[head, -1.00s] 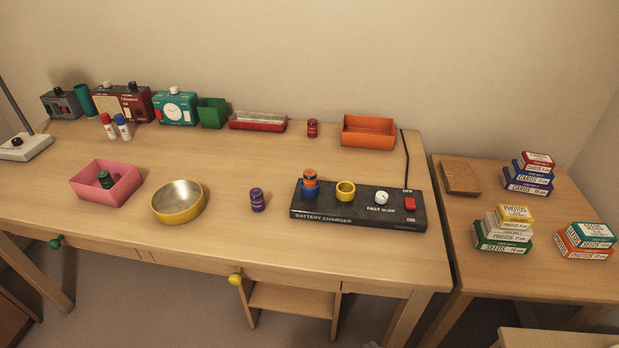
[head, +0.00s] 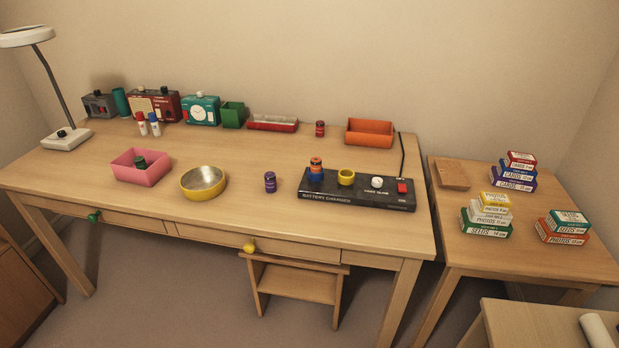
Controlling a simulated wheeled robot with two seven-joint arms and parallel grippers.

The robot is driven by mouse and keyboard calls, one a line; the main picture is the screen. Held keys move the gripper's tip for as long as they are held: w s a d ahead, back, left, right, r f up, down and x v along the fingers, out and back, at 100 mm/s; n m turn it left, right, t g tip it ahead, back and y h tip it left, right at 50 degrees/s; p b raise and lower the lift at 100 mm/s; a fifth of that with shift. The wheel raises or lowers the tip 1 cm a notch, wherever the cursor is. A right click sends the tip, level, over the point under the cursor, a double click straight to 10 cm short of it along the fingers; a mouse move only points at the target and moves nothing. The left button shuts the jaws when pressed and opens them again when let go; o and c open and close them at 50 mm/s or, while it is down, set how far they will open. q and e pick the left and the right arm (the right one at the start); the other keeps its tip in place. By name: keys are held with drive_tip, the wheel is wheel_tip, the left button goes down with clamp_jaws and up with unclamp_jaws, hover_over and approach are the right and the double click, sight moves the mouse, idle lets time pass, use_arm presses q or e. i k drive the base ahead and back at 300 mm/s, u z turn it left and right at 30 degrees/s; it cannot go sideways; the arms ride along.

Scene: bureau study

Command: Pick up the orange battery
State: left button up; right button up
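The orange battery (head: 316,163) stands upright in the blue ring socket (head: 316,173) at the left end of the black battery charger (head: 335,193). The yellow ring socket (head: 346,177) beside it looks empty. A purple battery (head: 270,182) stands on the desk left of the charger. A red battery (head: 320,129) stands near the back of the desk. A green battery (head: 140,162) is in the pink box (head: 152,174). Neither of my grippers shows in the head view.
The desk (head: 100,154) also holds a yellow-rimmed round bowl (head: 203,183), an orange tray (head: 370,133) and a lamp (head: 66,139). A side table (head: 545,258) with stacked small boxes stands at right. A stool (head: 297,281) is under the desk's front edge.

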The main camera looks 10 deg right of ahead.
sight(315, 161)
drive_tip(key=u, duration=1.5)
drive_tip(key=i, duration=1.1)
drive_tip(key=z, duration=0.45)
